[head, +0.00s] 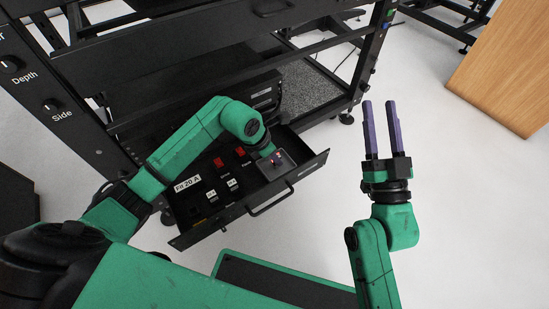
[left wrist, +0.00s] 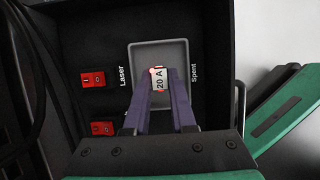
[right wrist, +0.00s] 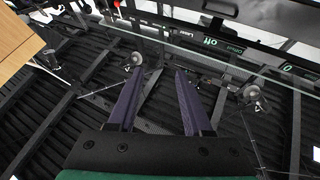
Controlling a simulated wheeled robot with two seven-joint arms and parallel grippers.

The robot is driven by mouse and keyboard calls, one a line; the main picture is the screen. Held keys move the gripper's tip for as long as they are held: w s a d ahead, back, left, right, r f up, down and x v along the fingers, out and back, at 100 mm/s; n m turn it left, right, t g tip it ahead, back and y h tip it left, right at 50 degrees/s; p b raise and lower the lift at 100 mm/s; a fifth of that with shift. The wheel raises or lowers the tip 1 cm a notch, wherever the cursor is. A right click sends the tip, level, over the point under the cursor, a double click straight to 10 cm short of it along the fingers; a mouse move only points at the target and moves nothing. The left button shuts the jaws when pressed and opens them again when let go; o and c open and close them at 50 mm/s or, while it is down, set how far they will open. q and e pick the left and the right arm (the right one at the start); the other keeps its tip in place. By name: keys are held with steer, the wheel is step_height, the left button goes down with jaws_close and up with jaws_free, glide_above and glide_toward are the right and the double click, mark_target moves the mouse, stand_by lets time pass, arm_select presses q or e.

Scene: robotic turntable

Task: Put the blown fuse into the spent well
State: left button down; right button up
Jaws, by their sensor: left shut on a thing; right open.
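The blown fuse (left wrist: 158,80) is a small white block marked "20 A" with a glowing red spot at one end. The purple fingers of my left gripper (left wrist: 159,77) are shut on it. In the left wrist view it is over the grey spent well (left wrist: 143,55), within its outline, beside the "Spent" label; I cannot tell whether it touches the bottom. In the head view the well (head: 286,159) is at the drawer's right end, and my left wrist hides most of the fingers. My right gripper (head: 379,128) is open and empty, right of the drawer.
The open black drawer (head: 319,162) holds red switches (left wrist: 92,79) and other fuses beside a "Pit 20 A" label (head: 187,184). Its handle (head: 270,205) sticks out in front. The black rack (head: 190,60) stands behind.

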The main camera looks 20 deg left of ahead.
arm_select(q)
steer(key=shift+f, duration=0.1)
arm_select(e)
steer(key=shift+d+r, duration=0.1)
steer(key=shift+r, duration=0.5)
arm_select(q)
steer(key=shift+f, duration=0.1)
arm_select(e)
steer(key=shift+r+t, duration=0.35)
steer(key=shift+t, duration=0.05)
steer(key=shift+r, duration=0.1)
arm_select(q)
steer(key=c, duration=0.7)
jaws_free()
steer(key=shift+c, duration=0.2)
arm_select(e)
steer(key=shift+s+d+r, duration=0.1)
steer(key=shift+r, duration=0.3)
